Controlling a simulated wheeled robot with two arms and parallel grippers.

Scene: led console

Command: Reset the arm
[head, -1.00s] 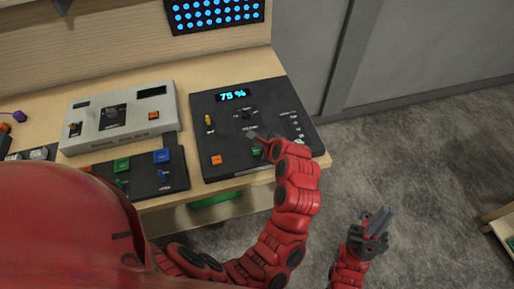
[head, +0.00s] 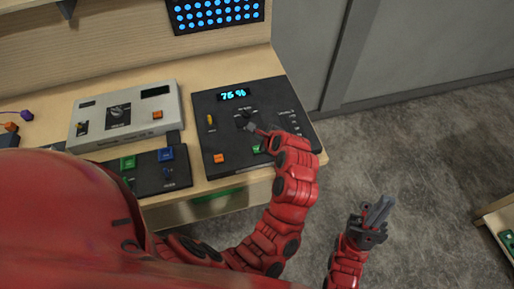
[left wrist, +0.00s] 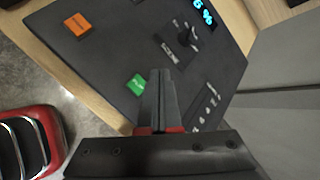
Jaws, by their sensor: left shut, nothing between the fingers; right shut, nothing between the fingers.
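The dark console panel (head: 215,135) sits on the wooden desk and carries a lit display (head: 234,94), a black knob (head: 243,117), an orange button (head: 219,158) and a green button (head: 257,149). My left gripper (head: 251,128) is shut and empty over this panel, just below the knob in the head view. The left wrist view shows its closed fingers (left wrist: 165,75) between the green button (left wrist: 136,84) and the knob (left wrist: 187,40). I cannot tell whether the tips touch the panel. My right gripper (head: 378,212) is shut and empty over the floor, right of the desk.
A grey-white console (head: 140,112) and a smaller dark panel (head: 150,178) with green and blue buttons stand to the left on the desk. A blue LED panel (head: 215,13) is on the wall behind. Open floor (head: 420,150) lies right of the desk.

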